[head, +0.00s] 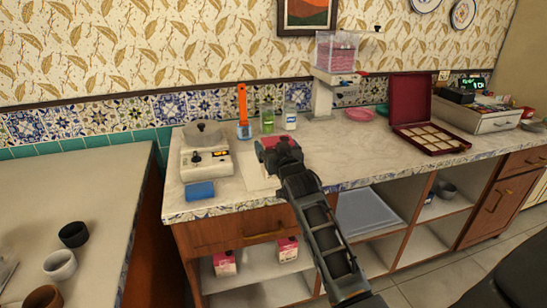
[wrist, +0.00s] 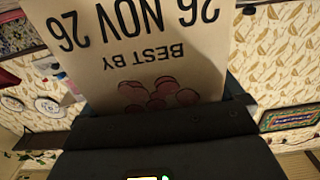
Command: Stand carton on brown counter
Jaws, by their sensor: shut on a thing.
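My gripper (head: 270,150) is over the marble-topped counter (head: 370,160), between the white scale and the back wall's bottles. In the wrist view it is shut on a pale carton (wrist: 140,40), printed "BEST BY 26 NOV 26" upside down, with reddish round shapes below the text. In the head view a red part shows at the gripper; the arm hides much of it, and I cannot tell whether the carton touches the counter. This counter has brown wooden fronts. Another counter (head: 70,200) at the left has a beige top and brown side.
A white scale (head: 207,160), a blue sponge (head: 200,191), a green bottle (head: 267,118) and a dispenser (head: 335,60) stand around my gripper. An open red case (head: 425,120) lies to the right. Two pink-and-white cartons (head: 225,263) (head: 287,249) stand on the shelf below. Cups (head: 74,234) occupy the left counter's front.

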